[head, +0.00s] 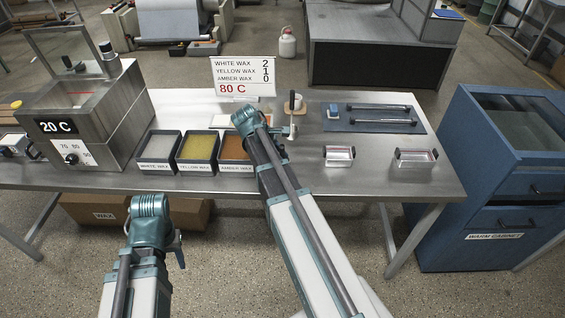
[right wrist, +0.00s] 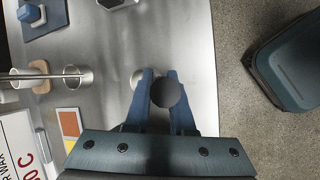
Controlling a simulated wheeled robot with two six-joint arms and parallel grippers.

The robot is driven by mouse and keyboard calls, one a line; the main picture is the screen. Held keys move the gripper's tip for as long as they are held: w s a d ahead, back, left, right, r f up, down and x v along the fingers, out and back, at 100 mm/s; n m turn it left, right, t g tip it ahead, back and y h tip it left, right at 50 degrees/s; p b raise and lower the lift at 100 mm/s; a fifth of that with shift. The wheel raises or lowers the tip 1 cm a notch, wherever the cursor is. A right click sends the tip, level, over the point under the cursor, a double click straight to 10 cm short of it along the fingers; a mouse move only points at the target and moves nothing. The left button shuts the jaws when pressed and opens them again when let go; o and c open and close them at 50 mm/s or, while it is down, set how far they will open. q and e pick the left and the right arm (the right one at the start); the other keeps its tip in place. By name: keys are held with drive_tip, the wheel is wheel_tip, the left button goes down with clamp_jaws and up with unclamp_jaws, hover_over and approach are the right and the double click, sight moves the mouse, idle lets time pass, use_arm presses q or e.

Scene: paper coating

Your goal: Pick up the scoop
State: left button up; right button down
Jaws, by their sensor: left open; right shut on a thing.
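The scoop (head: 293,114) shows in the head view as a thin upright handle with a dark tip, right of the amber wax tray. In the right wrist view, the dark round end of the scoop's handle (right wrist: 168,93) sits between the blue fingers of my right gripper (right wrist: 161,74), which is shut on it. A metal round part shows just beyond the fingers, partly hidden. In the head view my right wrist hides much of this gripper. My left gripper (head: 178,250) is open and empty, in front of the table's near edge.
White (head: 158,168), yellow (head: 195,168) and amber wax trays (head: 236,168) stand left of the scoop. A sign (head: 243,78) stands behind. A blue mat (head: 372,126) with rods and two clear blocks lie right. A heater box (head: 75,125) stands far left.

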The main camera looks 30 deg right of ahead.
use_arm(q)
drive_tip(key=shift+r, duration=0.1)
use_arm(e)
drive_tip(key=shift+r, duration=0.15)
wheel_tip(320, 180, up, 10)
drive_tip(key=p, duration=1)
use_arm(q)
wheel_tip(320, 180, up, 10)
